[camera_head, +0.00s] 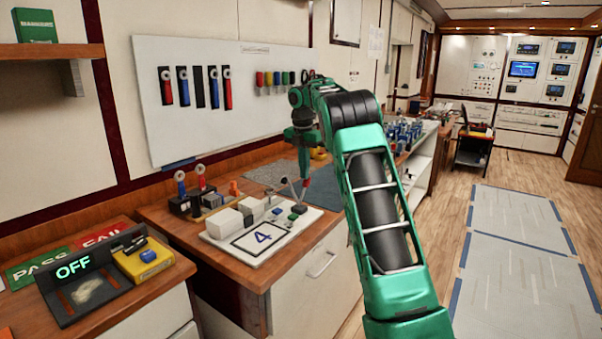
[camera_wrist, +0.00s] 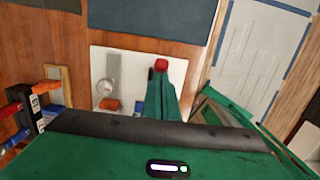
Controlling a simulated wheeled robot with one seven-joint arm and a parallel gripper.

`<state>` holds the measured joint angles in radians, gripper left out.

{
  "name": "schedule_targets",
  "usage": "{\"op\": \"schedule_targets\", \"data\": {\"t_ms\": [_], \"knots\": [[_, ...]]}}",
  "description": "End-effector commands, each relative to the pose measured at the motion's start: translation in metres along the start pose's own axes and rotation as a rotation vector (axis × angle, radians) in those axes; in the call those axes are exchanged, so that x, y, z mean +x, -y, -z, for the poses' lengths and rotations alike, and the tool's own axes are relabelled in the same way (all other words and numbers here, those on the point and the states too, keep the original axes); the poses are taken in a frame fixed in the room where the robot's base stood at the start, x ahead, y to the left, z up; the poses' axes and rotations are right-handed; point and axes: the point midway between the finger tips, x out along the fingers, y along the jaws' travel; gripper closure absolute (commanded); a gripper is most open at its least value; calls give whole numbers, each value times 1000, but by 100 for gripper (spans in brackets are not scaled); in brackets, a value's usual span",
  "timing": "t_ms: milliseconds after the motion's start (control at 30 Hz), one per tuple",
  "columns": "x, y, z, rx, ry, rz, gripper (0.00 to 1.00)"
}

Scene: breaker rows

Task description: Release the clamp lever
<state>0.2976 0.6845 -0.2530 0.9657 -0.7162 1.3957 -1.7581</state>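A white base plate (camera_head: 262,239) marked 4 lies on the wooden bench and carries the clamp parts. A thin grey lever with a ball end (camera_head: 285,182) leans upward near the plate's back right. My gripper (camera_head: 304,177) points down over that end of the plate. A small red piece (camera_head: 305,185) shows just below it, and a red piece (camera_wrist: 161,65) shows at the finger ends in the wrist view. I cannot tell whether this is held. A grey bar with a round part (camera_wrist: 113,72) lies left of the fingers there. The finger gap is hidden.
White blocks (camera_head: 228,222) and a green button (camera_head: 297,209) sit on the plate. A black holder with red and blue handles (camera_head: 190,203) stands to its left. A grey mat (camera_head: 275,172) lies behind. The aisle floor (camera_head: 510,240) at right is clear.

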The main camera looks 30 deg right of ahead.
Motion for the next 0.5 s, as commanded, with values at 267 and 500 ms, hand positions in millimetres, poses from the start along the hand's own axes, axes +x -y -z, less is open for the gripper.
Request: {"op": "schedule_targets", "data": {"t_ms": [267,500], "knots": [[2,6,-14,30,12,-4,100],[-7,4,-2,25,12,-6,100]]}}
